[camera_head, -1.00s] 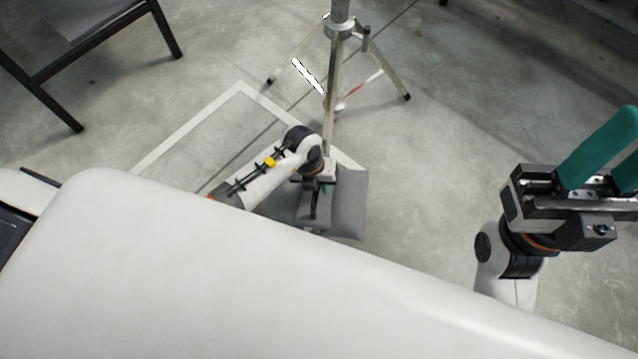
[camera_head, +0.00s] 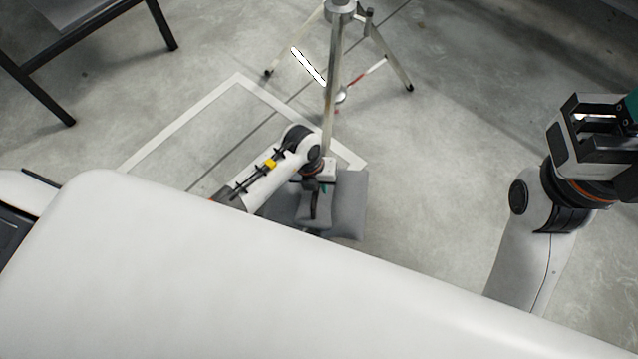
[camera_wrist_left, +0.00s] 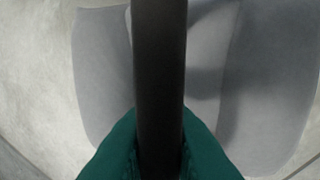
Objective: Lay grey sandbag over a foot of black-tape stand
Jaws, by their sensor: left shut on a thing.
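The grey sandbag (camera_head: 350,205) is a two-lobed bag, low in the middle of the head view. My left gripper (camera_head: 321,190) is above it, shut on its dark strap. In the left wrist view the strap (camera_wrist_left: 160,70) runs between the teal fingertips (camera_wrist_left: 160,150), with the grey bag (camera_wrist_left: 100,70) behind. A metal tripod stand (camera_head: 331,95) is just beyond. Its near leg runs down to my left wrist, which hides its foot. I cannot tell whether the bag touches floor or leg. No black tape is clear. My right gripper (camera_head: 630,110) is partly cut off.
A white tape outline (camera_head: 190,112) lies on the concrete floor left of the stand. A black-framed chair (camera_head: 45,70) is at the upper left. The floor between the stand and my right arm is clear.

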